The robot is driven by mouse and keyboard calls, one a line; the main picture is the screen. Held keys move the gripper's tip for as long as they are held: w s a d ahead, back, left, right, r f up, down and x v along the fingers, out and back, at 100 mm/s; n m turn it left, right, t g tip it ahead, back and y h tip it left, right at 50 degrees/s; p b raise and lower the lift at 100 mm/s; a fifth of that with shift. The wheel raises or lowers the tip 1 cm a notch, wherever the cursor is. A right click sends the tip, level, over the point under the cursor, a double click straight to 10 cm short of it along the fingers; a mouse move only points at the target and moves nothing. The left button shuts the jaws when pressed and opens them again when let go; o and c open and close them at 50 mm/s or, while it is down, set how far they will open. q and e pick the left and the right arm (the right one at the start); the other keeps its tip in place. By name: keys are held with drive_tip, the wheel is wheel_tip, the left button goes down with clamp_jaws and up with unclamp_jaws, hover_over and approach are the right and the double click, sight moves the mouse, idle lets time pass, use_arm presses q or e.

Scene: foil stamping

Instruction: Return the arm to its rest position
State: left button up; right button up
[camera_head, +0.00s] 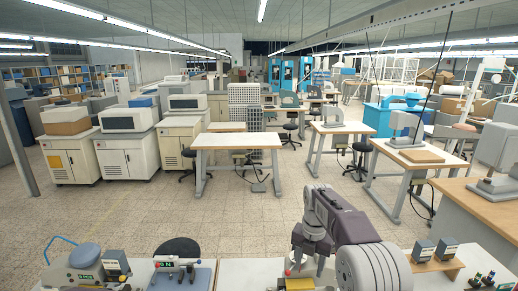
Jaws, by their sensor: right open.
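My right arm, grey with a large white ribbed joint, rises over the near white workbench (240,272) at the bottom centre. Its dark wrist bends down to the left. My right gripper (300,264) points down near the bench's far edge, open, with nothing seen held in it. A small item with red and yellow parts shows at the gripper's tips, partly hidden. My left gripper does not show.
On the bench, a grey-blue machine (85,257) and a small blue-based device (180,272) stand left. Right of my arm, dark boxes (422,250) sit on a wooden stand (436,266). Open tiled floor lies beyond.

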drive_tip(key=s+d+f+m+t+b, duration=0.1)
drive_tip(key=s+d+f+m+b, duration=0.1)
drive_tip(key=s+f+m+b, duration=1)
drive_tip(key=s+f+m, duration=0.9)
drive_tip(key=s+m, duration=0.3)
drive_tip(key=m, duration=0.6)
drive_tip(key=shift+d+m, duration=0.4)
